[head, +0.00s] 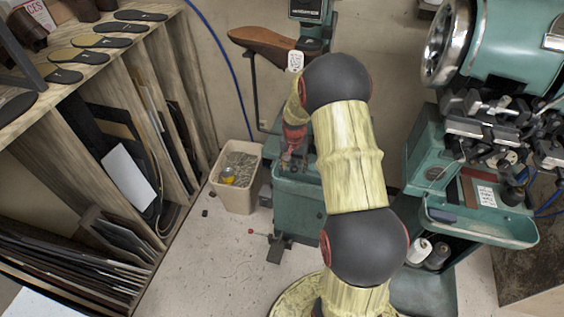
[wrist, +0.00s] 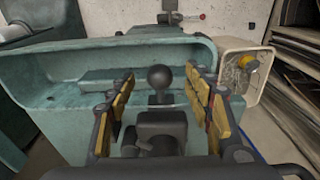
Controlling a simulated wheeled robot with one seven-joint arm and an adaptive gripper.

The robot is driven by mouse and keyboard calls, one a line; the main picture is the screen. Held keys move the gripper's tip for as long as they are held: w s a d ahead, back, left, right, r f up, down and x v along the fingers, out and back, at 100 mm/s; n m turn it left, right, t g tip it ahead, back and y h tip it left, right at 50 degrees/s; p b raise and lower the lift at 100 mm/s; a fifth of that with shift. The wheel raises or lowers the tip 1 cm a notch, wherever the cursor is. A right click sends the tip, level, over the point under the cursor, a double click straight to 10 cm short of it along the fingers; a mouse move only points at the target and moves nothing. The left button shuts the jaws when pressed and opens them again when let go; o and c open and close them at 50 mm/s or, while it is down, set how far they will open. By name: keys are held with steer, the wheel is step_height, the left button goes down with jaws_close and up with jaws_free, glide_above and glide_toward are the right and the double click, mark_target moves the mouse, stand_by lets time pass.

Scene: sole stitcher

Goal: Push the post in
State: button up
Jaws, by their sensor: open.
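In the wrist view a dark post with a round ball top (wrist: 158,80) stands upright in the recess of a teal machine (wrist: 60,85). I take it for the task's post. My gripper (wrist: 161,92) is open, with one gold-padded finger left of the ball and one right of it. The ball shows in the gap, apart from both fingers in the picture; how deep it lies between them I cannot tell. In the head view my gripper (head: 292,150) is small and partly hidden at the teal machine (head: 298,205); the post cannot be made out there.
A beige bin (head: 236,198) with scraps stands left of the machine; it also shows in the wrist view (wrist: 235,85). A wooden shelf (head: 150,120) with soles lines the left. A brown shoe (head: 262,42) sits above. Another teal machine (head: 470,140) stands right. Floor (head: 205,270) is open front-left.

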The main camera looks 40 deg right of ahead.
step_height(320, 180, up, 6)
steer(key=s+a+p, duration=0.1)
steer(key=p, duration=0.2)
steer(key=shift+a+p, duration=0.2)
steer(key=shift+p, duration=0.1)
stand_by(0.4)
steer(key=s+a+n+g, duration=0.2)
steer(key=s+a, duration=0.1)
steer(key=s, duration=0.3)
steer(key=s+a+r+n+t, duration=0.2)
steer(key=s+a+r, duration=0.3)
steer(key=r, duration=0.5)
steer(key=s+a+r+n+t, duration=0.2)
steer(key=s+a+r, duration=0.4)
steer(key=a+r, duration=0.4)
steer(key=s+a+r+n+t+y, duration=0.1)
steer(key=s+a+r+n, duration=0.3)
steer(key=r, duration=0.7)
steer(key=s+a+t, duration=0.1)
steer(key=s+a, duration=0.1)
steer(key=a, duration=0.2)
steer(key=shift+s+r+t, duration=0.15)
steer(key=shift+r+t, duration=0.15)
steer(key=shift+t, duration=0.1)
